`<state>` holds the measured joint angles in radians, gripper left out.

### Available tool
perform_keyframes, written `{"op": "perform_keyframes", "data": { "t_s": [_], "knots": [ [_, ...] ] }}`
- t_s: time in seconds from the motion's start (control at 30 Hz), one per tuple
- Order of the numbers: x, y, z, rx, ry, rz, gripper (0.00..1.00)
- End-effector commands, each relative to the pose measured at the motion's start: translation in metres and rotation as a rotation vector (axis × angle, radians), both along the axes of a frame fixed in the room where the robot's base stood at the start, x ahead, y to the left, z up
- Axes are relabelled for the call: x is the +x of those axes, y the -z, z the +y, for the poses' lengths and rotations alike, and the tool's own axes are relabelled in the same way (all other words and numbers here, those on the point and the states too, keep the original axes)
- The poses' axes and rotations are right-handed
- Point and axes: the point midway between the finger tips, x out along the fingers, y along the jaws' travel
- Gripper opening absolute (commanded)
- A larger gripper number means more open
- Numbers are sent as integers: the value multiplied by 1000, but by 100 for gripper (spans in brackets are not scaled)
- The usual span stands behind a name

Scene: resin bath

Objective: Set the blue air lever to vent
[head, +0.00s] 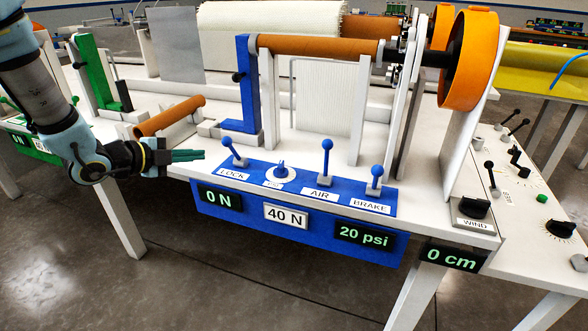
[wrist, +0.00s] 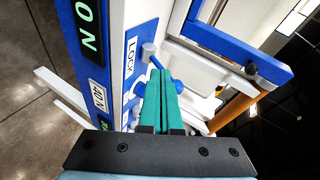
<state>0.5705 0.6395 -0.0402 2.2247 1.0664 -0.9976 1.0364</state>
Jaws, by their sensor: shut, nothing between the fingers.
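The blue air lever (head: 326,158) stands nearly upright above the AIR label (head: 319,194) on the blue control panel, its ball at the top. The display below it (head: 365,236) reads 20 psi. My gripper (head: 203,155) is shut and empty, left of the panel in the head view, with the LOCK lever (head: 234,152) between it and the air lever. In the wrist view the green fingers (wrist: 160,76) are together and partly cover a blue lever beside the LOCK label (wrist: 131,58). I cannot make out the air lever there.
A blue-and-white knob (head: 281,171) and the BRAKE lever (head: 376,178) flank the air lever. Behind rise a blue bracket (head: 246,90) and a brown roller (head: 318,46). An orange wheel (head: 470,60) stands right. The space in front of the panel is open.

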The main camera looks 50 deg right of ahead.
Motion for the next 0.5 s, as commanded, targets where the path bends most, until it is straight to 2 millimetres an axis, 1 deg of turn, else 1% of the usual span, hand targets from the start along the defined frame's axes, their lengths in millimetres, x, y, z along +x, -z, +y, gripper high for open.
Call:
{"op": "perform_keyframes", "data": {
  "t_s": [0.03, 0.07, 0.1, 0.2, 0.3, 0.33, 0.4, 0.5],
  "knots": [
    [-28, 12, -18, -56, 128, -34, 0],
    [-44, 13, -27, -96, 204, -57, 0],
    [-65, 15, -35, -150, 296, -82, 0],
    [-111, 17, -46, -280, 487, -126, 0],
    [-144, 17, -48, -386, 616, -146, 0],
    [-151, 16, -48, -412, 645, -151, 0],
    [-163, 15, -47, -458, 692, -155, 0],
    [-172, 14, -46, -493, 725, -159, 0]
  ]
}}
